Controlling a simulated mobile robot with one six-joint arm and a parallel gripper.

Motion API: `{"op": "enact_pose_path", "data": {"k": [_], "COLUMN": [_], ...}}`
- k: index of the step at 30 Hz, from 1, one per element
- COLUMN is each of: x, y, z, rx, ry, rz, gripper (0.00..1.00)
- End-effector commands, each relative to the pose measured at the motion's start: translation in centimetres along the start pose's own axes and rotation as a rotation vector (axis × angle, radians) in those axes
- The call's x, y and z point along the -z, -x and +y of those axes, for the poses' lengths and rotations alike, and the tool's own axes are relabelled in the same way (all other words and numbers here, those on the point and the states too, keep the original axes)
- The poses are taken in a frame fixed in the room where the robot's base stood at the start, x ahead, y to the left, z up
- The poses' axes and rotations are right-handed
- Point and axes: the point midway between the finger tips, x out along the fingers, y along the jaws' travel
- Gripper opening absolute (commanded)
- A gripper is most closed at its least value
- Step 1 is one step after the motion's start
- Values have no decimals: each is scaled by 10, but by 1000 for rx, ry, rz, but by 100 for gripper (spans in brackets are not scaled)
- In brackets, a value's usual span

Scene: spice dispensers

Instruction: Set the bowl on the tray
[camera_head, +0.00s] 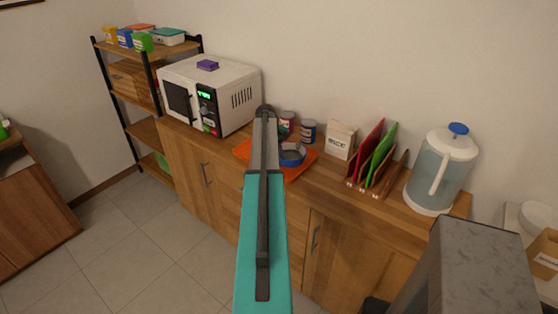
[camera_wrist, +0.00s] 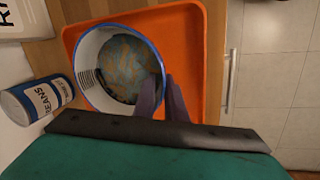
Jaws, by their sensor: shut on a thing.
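The bowl (camera_wrist: 84,60) has a blue rim, a pale wall and a mottled blue-and-tan inside. The orange tray (camera_wrist: 186,40) lies under it on the wooden counter. In the wrist view my gripper (camera_wrist: 163,90) is shut on the bowl's near right rim, with one finger inside the wall. The bowl appears over the tray, close to its left edge in that view; I cannot tell whether it touches the tray. In the head view the bowl (camera_head: 293,155) shows over the tray (camera_head: 243,152), partly behind my teal arm, which hides most of my gripper.
A blue-labelled beans can (camera_wrist: 40,98) stands close beside the tray. At the back are a rice box (camera_head: 340,140), a rack with red and green boards (camera_head: 378,152) and a water jug (camera_head: 441,170). A white microwave (camera_head: 210,93) stands left of the tray.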

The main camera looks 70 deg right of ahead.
Motion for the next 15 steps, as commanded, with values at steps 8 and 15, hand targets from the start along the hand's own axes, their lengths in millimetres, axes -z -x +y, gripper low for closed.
{"op": "enact_pose_path", "data": {"k": [8, 15], "x": [0, 0], "y": [-2, -2], "z": [0, 0], "rx": [0, 0], "ry": [0, 0], "rz": [0, 0], "gripper": [23, 29]}}
